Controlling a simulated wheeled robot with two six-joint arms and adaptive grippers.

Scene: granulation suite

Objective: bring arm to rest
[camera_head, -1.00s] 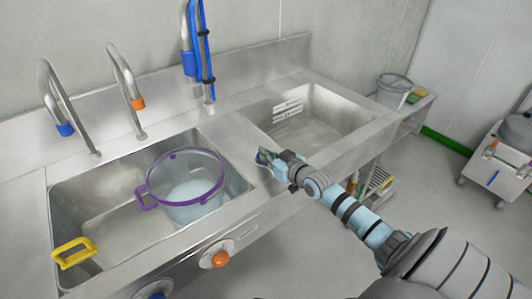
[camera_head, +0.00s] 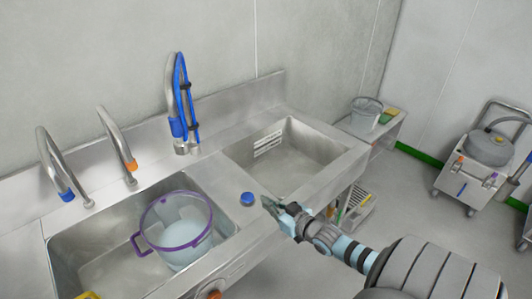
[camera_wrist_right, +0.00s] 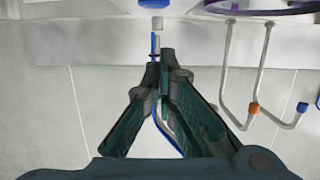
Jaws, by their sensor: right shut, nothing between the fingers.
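My right gripper (camera_head: 270,204) is in the head view, in front of the sink unit near the front left corner of the right basin (camera_head: 328,140). Its fingers are shut with nothing between them. A round blue knob (camera_head: 248,198) on the steel divider between the basins is just left of the fingertips, with a gap between. In the right wrist view the dark fingers (camera_wrist_right: 160,78) meet at their tips, with wall and faucets behind. My left gripper does not show.
A clear bucket with a purple rim (camera_head: 187,246) stands in the left basin (camera_head: 100,222). Faucets and a blue-hosed sprayer (camera_head: 183,110) rise behind. A small bucket (camera_head: 364,116) sits at the far right end. A wheeled cart (camera_head: 474,165) stands right. Floor between is clear.

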